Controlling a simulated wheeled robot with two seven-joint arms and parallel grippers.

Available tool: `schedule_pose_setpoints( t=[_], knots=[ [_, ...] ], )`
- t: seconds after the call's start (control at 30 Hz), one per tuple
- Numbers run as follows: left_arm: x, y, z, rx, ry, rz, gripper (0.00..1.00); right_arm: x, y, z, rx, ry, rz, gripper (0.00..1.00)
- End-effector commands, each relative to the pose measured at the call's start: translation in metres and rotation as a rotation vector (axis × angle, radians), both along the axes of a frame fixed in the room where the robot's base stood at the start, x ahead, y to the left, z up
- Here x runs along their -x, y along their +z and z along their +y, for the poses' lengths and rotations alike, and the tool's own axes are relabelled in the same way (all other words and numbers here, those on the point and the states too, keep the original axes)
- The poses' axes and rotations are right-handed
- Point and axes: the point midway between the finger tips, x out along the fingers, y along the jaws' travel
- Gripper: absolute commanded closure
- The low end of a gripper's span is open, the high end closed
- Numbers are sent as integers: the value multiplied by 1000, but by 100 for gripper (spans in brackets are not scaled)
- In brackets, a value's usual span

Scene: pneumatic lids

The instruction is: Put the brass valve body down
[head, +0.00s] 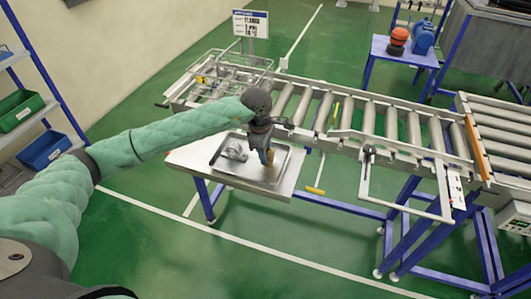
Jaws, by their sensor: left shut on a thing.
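My left arm reaches in from the left, and its gripper (266,157) points down over a metal tray (214,168) on a small side table. The gripper is shut on the brass valve body (270,158), of which a small brass-coloured part shows at the fingertips. I cannot tell whether the valve body touches the tray. A grey metal part (234,151) lies in the tray, left of the gripper. My right gripper is not in view.
The side table (281,190) adjoins a roller conveyor (350,115). A wire basket (222,77) stands at the conveyor's left end. A metal frame with a yellow grip (315,190) hangs right of the table. Shelves with green (19,110) and blue bins (44,149) stand at left.

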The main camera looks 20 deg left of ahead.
Motion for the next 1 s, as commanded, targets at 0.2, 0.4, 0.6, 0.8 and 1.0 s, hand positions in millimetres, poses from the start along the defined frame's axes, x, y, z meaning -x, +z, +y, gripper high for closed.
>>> schedule_pose_setpoints(
  t=[0.2, 0.4, 0.6, 0.8, 1.0],
  knots=[
    [0, 0, 0, 0, 0, 0, 47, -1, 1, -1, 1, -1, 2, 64],
    [0, 0, 0, 0, 0, 0, 47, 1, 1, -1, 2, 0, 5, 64],
    [0, 2, 0, 0, 0, 0, 47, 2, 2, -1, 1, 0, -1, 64],
    [-1, 12, 2, 0, 0, -3, 47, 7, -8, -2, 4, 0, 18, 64],
    [-1, 32, 5, 0, 0, -4, 47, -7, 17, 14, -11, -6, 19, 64]
  ],
)
